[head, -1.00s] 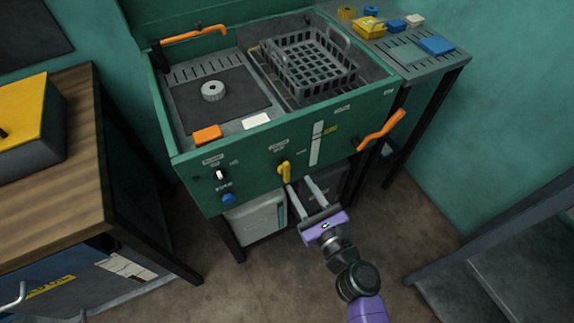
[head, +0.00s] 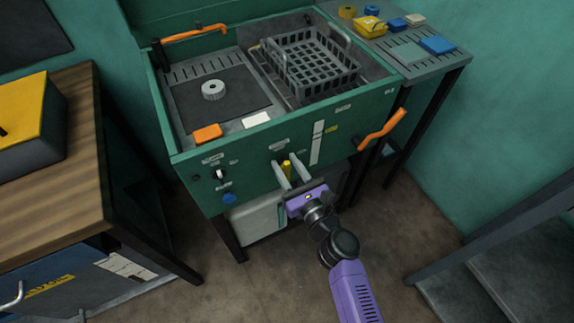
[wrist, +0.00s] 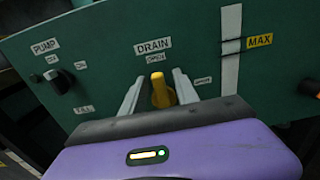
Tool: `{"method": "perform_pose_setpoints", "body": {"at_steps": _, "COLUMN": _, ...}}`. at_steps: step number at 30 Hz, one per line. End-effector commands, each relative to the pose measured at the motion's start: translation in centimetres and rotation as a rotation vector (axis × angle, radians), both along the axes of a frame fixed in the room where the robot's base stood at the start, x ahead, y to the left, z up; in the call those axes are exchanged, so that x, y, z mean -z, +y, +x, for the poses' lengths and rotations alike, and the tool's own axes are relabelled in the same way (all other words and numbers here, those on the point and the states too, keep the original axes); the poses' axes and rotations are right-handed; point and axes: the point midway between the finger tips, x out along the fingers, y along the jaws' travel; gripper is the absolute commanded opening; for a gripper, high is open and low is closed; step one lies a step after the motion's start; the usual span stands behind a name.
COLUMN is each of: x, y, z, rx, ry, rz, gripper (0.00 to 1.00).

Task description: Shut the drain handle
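The yellow drain handle (wrist: 159,90) is on the green front panel under the DRAIN label, with an OPEN label just above it. In the wrist view it stands about upright, its top end near OPEN. A small label, too blurred to read surely, sits to its right. My gripper (wrist: 155,80) is open, with one grey finger on each side of the handle. A gap shows on the left; the right finger is close, and I cannot tell if it touches. In the head view the handle (head: 287,169) shows between the fingers of my gripper (head: 288,164).
The black pump knob (wrist: 57,81) is left of the handle. A white level strip (wrist: 231,45) with a MAX label is to the right. An orange lever (head: 380,130) sticks out at the panel's right. A basket (head: 312,65) sits in the tub above.

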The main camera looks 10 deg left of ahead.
Motion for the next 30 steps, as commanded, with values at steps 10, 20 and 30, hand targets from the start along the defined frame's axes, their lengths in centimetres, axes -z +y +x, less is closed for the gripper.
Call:
{"method": "perform_pose_setpoints", "body": {"at_steps": 10, "x": 0.02, "y": -0.02, "z": -0.05, "rx": 0.000, "ry": 0.000, "rz": 0.000, "gripper": 0.00}}
{"method": "perform_pose_setpoints", "body": {"at_steps": 20, "x": 0.22, "y": 0.00, "z": -0.12, "rx": 0.000, "ry": -0.011, "rz": -0.020, "gripper": 0.00}}
{"method": "perform_pose_setpoints", "body": {"at_steps": 30, "x": 0.69, "y": 0.41, "z": -0.48, "rx": 0.000, "ry": -0.114, "rz": -0.176, "gripper": 0.00}}
